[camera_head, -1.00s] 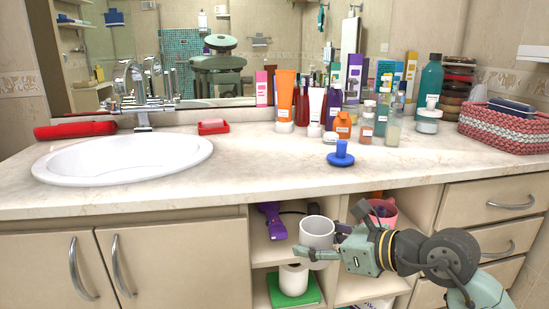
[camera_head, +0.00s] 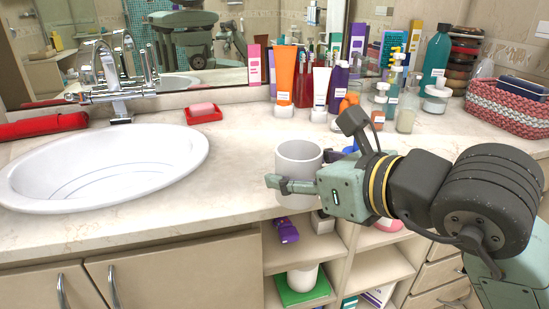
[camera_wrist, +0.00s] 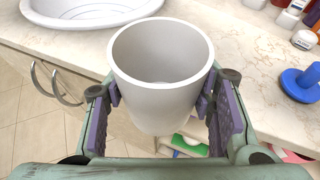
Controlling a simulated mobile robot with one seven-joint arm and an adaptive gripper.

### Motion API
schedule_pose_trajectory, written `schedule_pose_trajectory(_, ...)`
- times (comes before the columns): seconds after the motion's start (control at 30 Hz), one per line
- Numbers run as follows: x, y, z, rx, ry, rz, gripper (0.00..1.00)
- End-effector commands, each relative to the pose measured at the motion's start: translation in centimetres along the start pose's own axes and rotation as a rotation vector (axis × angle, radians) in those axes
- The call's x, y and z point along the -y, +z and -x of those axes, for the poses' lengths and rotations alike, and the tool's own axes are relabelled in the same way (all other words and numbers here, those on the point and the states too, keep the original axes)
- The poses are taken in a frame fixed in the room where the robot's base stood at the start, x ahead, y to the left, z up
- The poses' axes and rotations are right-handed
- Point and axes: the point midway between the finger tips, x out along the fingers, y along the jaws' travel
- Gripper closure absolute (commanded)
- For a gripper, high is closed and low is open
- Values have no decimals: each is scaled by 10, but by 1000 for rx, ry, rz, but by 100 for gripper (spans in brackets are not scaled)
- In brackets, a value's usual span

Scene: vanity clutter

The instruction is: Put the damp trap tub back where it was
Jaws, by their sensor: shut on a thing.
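The white tub (camera_head: 297,163), which I take as the damp trap tub, is held upright by my gripper (camera_head: 300,187). It has a round open top and shows no label. In the wrist view the tub (camera_wrist: 158,95) sits between the two purple-padded fingers, which press on it from both sides. It is raised to about the countertop's height, at its front edge. The open shelves (camera_head: 290,262) are below the tub. The inside bottom of the tub looks pale and empty.
A blue object (camera_wrist: 302,82) stands right of the tub, partly hidden by my arm in the head view.

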Motion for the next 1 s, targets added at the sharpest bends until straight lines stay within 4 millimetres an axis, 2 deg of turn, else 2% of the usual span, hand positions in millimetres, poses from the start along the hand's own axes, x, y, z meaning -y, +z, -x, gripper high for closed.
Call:
schedule_pose_trajectory(0.17, 10, 7, -12, 0, 1, -3, 88)
schedule_pose_trajectory(0.6, 71, 32, -100, -1, 1, -4, 88)
schedule_pose_trajectory(0.93, 91, 39, -128, -1, 1, -2, 88)
schedule_pose_trajectory(1.0, 91, 27, -131, 1, 1, -6, 88)
